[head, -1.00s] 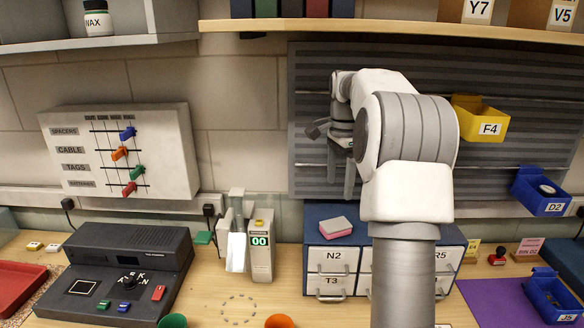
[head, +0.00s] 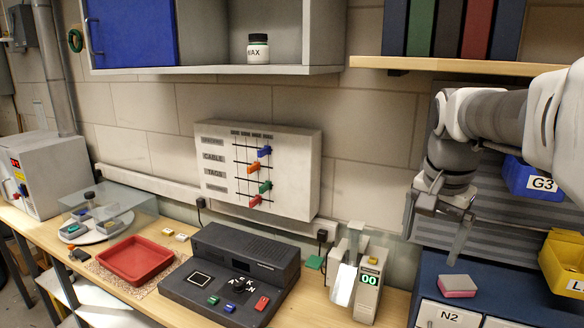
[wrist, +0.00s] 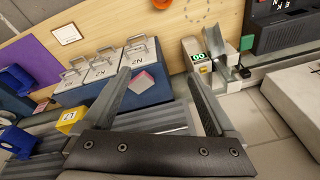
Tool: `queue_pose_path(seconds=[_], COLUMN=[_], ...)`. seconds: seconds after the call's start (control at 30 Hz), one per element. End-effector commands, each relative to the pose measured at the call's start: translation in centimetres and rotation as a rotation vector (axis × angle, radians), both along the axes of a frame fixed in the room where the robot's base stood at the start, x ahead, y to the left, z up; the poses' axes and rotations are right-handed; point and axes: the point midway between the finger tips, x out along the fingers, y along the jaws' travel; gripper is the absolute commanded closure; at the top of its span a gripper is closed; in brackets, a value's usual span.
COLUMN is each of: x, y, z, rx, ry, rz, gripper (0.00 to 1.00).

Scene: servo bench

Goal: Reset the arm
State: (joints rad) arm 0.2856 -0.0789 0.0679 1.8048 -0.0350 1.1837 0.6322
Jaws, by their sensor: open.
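My gripper (head: 436,232) is at the right of the head view, hanging from my arm in front of the ridged grey wall panel. Its fingers point down, above the blue drawer cabinet (head: 437,268). In the wrist view my gripper (wrist: 160,88) shows two fingers spread wide apart with nothing between them. A pink and grey block (head: 457,286) lies on the cabinet top below and right of the fingers, apart from them. The block also shows in the wrist view (wrist: 144,80), farther off beyond the fingers.
A yellow bin (head: 562,265) and a blue bin (head: 533,180) hang near my arm at the right. A dispenser showing 00 (head: 369,281), a dark console (head: 230,270) and a red tray (head: 135,260) stand on the bench. A shelf (head: 480,68) runs above my arm.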

Motion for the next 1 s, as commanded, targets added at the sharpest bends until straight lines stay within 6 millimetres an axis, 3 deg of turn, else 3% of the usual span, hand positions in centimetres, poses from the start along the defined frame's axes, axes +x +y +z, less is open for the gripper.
queue_pose_path(seconds=[0.27,0.6,0.8,1.0], x=[-6.0,-12.8,-15.4,-16.1], y=[4.3,7.9,9.0,9.3], z=[-0.5,-3.6,-5.5,-6.3], rx=[-0.07,-0.159,-0.199,-0.213], ry=[-0.073,-0.168,-0.208,-0.221], rz=[0.288,0.624,0.763,0.808], gripper=[0.08,0.08,0.08,0.08])
